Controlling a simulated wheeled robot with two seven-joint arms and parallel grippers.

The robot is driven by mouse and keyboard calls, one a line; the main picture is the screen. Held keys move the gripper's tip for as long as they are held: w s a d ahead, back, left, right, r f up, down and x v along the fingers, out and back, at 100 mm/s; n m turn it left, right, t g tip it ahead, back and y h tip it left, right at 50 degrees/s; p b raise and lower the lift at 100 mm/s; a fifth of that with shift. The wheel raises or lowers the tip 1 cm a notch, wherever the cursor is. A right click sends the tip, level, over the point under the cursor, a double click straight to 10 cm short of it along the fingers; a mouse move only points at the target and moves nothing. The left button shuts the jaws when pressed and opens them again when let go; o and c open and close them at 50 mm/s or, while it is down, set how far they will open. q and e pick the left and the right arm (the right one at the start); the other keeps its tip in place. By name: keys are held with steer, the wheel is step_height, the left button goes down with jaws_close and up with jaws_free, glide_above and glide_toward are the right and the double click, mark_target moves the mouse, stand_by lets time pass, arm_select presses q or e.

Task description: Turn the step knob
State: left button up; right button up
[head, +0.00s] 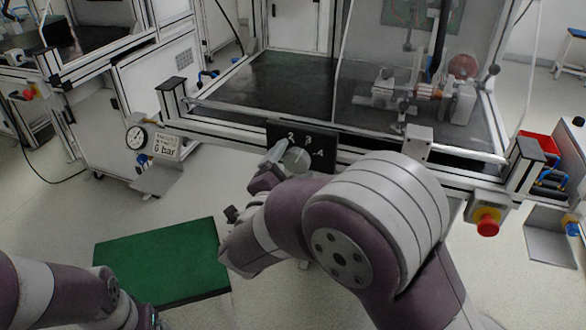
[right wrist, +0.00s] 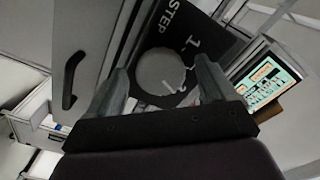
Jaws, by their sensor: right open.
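The step knob (head: 296,160) is a round grey disc on a black panel (head: 327,143) marked 2, 3 and 4, at the front edge of the test bench. In the right wrist view the knob (right wrist: 160,72) shows a pale mark near its lower edge, and the panel (right wrist: 185,22) reads STEP and 1. My right gripper (head: 284,158) is at the knob. In the right wrist view its open fingers (right wrist: 162,70) stand on either side of the knob; whether they touch it I cannot tell. My left arm enters at lower left; its gripper does not show.
A gauge (head: 136,137) with a 6 bar label hangs left of the panel. A red stop button (head: 488,223) on a yellow box is at right. A green-topped platform (head: 160,262) stands on the floor. Clear guarding rises above the bench.

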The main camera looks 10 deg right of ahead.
steer(key=c, duration=1.1)
steer(key=shift+o, duration=0.2)
steer(key=shift+r+n+p, duration=0.2)
steer(key=shift+n+p, duration=0.1)
steer(key=shift+p, duration=0.35)
steer(key=n+p, duration=0.6)
steer(key=p, duration=0.2)
steer(key=shift+d, duration=0.1)
steer(key=shift+f+n+p, duration=0.2)
steer(key=shift+n+p, duration=1)
steer(key=shift+p, duration=0.05)
steer(key=o, duration=1.1)
steer(key=shift+c, duration=0.2)
